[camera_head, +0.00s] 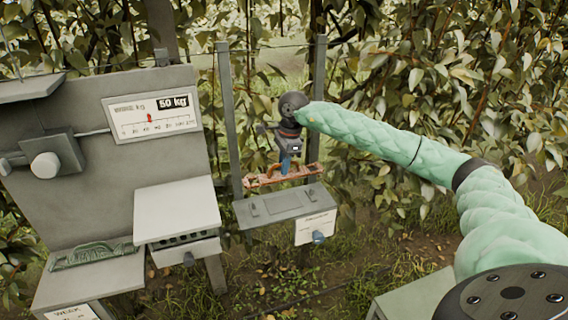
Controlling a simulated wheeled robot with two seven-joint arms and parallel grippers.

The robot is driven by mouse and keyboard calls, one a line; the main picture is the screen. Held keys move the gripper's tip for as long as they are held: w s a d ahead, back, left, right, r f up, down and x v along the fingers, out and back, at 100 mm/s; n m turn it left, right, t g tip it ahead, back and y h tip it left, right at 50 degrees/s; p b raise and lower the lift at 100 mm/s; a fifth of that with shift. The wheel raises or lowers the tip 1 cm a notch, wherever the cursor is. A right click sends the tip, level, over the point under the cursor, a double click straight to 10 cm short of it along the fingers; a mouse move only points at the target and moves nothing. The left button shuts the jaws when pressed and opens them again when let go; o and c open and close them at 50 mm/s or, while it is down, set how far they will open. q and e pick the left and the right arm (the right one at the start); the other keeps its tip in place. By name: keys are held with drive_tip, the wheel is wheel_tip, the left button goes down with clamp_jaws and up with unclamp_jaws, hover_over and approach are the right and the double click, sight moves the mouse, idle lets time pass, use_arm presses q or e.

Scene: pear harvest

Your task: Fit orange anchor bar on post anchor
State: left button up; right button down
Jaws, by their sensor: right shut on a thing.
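My right gripper (286,165) has blue fingers, shut on the handle of the orange anchor bar (262,180). The bar is long, worn and roughly level, tilted slightly up to the right. It is just above the back of a grey box (270,205) with a slotted top, a white label and a blue knob, between two upright grey posts. This box appears to be the post anchor. Whether the bar touches the posts or the box cannot be told. My left gripper is not in view.
A grey weighing panel (75,175) with a dial plate (152,115) stands at the left. A pale box (178,208) juts out in front of it, beside a shelf with a green bundle (95,253). A wire and dense foliage lie behind the posts. Grass ground is open below.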

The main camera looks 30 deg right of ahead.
sight(284, 179)
drive_tip(key=shift+f, duration=1.25)
drive_tip(key=shift+f+b, duration=0.4)
drive_tip(key=shift+f, duration=1.3)
use_arm(q)
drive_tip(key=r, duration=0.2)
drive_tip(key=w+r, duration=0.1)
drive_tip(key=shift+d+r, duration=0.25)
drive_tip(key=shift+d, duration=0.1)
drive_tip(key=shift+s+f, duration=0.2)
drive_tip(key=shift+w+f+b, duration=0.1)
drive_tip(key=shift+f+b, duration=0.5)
drive_tip(key=shift+b, duration=0.15)
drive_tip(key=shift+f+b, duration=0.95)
use_arm(e)
drive_tip(key=shift+f, duration=1.1)
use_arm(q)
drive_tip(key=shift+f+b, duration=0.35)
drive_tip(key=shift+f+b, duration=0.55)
use_arm(e)
drive_tip(key=shift+f, duration=0.8)
